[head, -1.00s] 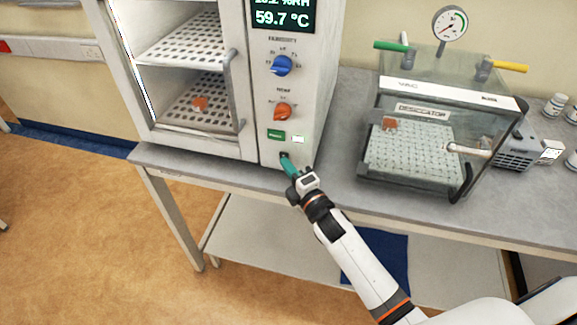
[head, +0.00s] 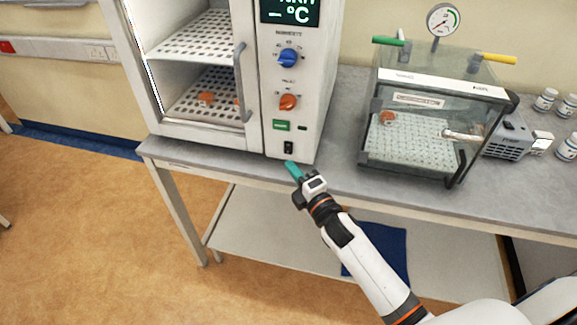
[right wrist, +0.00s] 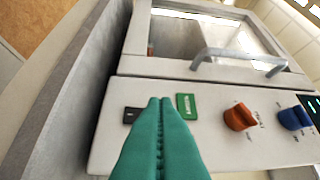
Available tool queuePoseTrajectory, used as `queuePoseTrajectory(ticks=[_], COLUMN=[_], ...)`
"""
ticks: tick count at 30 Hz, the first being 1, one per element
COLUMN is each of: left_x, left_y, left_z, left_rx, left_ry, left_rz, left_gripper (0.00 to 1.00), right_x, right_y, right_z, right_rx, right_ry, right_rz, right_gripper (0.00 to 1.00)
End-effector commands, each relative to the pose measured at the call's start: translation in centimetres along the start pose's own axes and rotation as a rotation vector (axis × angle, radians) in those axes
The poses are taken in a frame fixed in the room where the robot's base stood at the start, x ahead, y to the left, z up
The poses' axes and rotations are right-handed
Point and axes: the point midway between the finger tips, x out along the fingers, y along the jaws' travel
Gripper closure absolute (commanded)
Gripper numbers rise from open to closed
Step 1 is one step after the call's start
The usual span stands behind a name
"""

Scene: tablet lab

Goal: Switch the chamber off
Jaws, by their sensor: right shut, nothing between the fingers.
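The white chamber (head: 320,100) stands on the bench with its door shut. Its display (head: 290,11) shows dashes before "°C". Below are a blue knob (head: 288,58), an orange knob (head: 288,102), a green button (head: 281,126) and a black rocker switch (head: 288,147) near the bottom. The small indicator beside the green button looks dark. My right gripper (head: 292,168) is shut and empty, just below and in front of the switch, apart from it. In the right wrist view its green fingers (right wrist: 160,108) point between the switch (right wrist: 131,115) and the green button (right wrist: 187,106). My left gripper is not in view.
A clear desiccator box (head: 430,120) with a gauge and green and yellow handles stands to the right on the bench (head: 340,165). A grey pump (head: 510,140) and white bottles (head: 566,148) are farther right. Orange pieces (head: 206,97) lie inside the chamber.

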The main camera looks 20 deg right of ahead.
Motion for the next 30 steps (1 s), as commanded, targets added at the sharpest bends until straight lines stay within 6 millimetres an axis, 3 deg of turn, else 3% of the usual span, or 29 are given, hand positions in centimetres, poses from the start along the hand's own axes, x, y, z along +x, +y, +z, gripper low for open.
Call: queuePoseTrajectory(ticks=[9, 12, 30], left_x=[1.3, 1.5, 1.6], left_y=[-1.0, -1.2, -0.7], left_z=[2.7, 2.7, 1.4], left_rx=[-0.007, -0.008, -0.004], left_ry=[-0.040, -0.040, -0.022], left_rz=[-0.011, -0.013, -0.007], left_gripper=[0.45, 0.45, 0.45], right_x=[-5.2, -6.4, -7.3], right_y=[-0.7, -0.8, -1.2], right_z=[0.0, -0.1, -0.1], right_rx=[-0.001, 0.000, 0.000], right_ry=[-0.001, 0.000, 0.000], right_rz=[0.001, 0.002, 0.001], right_gripper=[1.00, 1.00, 1.00])
